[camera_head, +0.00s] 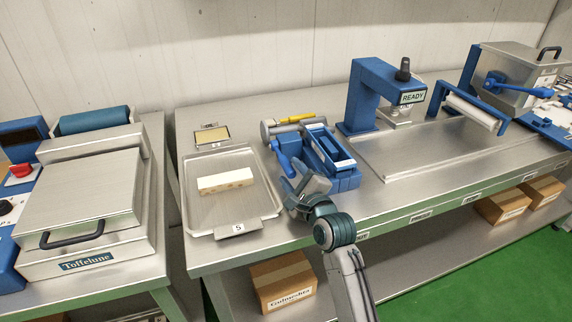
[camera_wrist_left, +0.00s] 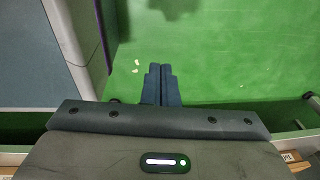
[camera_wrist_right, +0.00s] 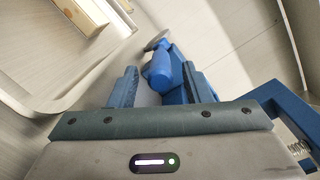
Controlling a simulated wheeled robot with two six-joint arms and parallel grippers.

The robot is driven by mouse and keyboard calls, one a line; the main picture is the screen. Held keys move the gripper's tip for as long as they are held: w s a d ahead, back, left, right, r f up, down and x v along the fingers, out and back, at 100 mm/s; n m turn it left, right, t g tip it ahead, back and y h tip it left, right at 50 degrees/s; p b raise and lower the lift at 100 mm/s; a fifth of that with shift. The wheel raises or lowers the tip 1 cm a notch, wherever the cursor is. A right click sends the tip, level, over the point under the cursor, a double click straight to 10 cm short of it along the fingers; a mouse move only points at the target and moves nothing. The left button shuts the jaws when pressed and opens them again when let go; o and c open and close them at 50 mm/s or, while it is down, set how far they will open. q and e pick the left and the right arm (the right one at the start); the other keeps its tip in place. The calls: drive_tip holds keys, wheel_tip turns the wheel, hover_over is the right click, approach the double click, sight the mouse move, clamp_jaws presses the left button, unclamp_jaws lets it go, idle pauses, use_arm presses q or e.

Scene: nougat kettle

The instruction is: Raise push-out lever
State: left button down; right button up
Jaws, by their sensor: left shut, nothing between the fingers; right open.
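The blue push-out device (camera_head: 330,152) stands on the steel bench, right of the tray. A rounded blue part, seemingly its lever (camera_head: 284,160), slopes down at its left side. In the right wrist view this lever (camera_wrist_right: 160,70) shows ahead, between my open fingers in the picture; I cannot tell whether they touch it. My right gripper (camera_head: 300,178) is at the device's front left corner, its fingers partly hidden in the head view. My left gripper (camera_wrist_left: 161,84) is shut and empty above the green floor, outside the head view.
A metal tray (camera_head: 205,215) with a pale nougat block (camera_head: 226,180) lies left of the device. A blue press (camera_head: 362,95) marked READY stands to the right. The Toffelune machine (camera_head: 85,205) is at far left.

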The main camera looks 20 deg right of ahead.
sight(280, 157)
drive_tip(key=shift+w+a, duration=0.15)
drive_tip(key=shift+w, duration=0.75)
drive_tip(key=shift+w+a, duration=0.1)
drive_tip(key=shift+w, duration=0.8)
clamp_jaws()
